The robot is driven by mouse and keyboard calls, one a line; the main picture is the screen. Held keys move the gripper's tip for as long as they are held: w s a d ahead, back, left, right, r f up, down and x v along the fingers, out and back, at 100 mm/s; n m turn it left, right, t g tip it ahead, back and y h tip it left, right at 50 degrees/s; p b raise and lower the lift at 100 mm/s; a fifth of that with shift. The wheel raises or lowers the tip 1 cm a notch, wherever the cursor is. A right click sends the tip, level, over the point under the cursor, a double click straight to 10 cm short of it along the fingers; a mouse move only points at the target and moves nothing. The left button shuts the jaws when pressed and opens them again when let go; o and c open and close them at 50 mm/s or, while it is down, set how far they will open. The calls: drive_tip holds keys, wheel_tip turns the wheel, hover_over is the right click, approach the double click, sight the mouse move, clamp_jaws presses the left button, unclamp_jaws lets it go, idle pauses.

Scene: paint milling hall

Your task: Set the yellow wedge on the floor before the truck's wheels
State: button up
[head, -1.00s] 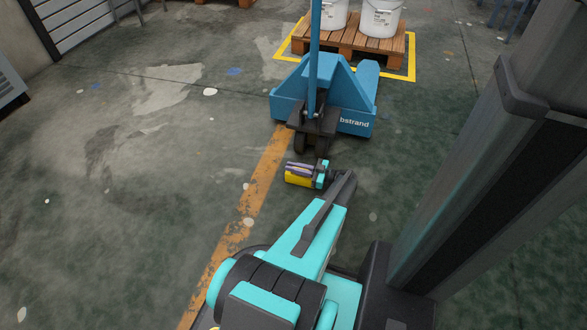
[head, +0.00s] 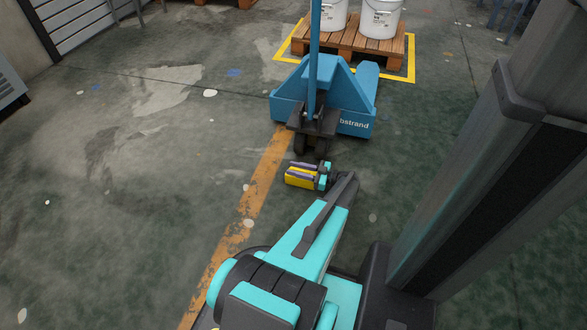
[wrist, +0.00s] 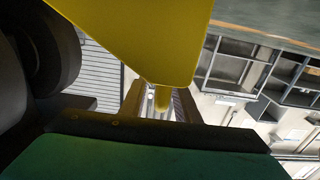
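The yellow wedge (head: 299,181) is low at the floor, just in front of the blue pallet truck's dark wheels (head: 305,145). In the wrist view the wedge (wrist: 150,35) fills the upper middle, with a dark wheel (wrist: 50,45) close on its left. My gripper (head: 302,169) is at the wedge, its fingers spread apart. In the wrist view my gripper (wrist: 160,105) has a finger on each side of the wedge's narrow tab, with gaps showing between. The wedge's underside and its contact with floor or wheel are hidden.
The blue pallet truck (head: 350,122) has an upright handle (head: 315,30). Behind it a wooden pallet (head: 346,40) bears white buckets (head: 380,18) inside a yellow floor marking. A worn orange line (head: 256,190) crosses the floor. The floor at left is clear.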

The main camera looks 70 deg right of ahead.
drive_tip(key=s+p, duration=0.3)
drive_tip(key=s, duration=0.8)
drive_tip(key=shift+d, duration=0.3)
drive_tip(key=shift+r, duration=0.15)
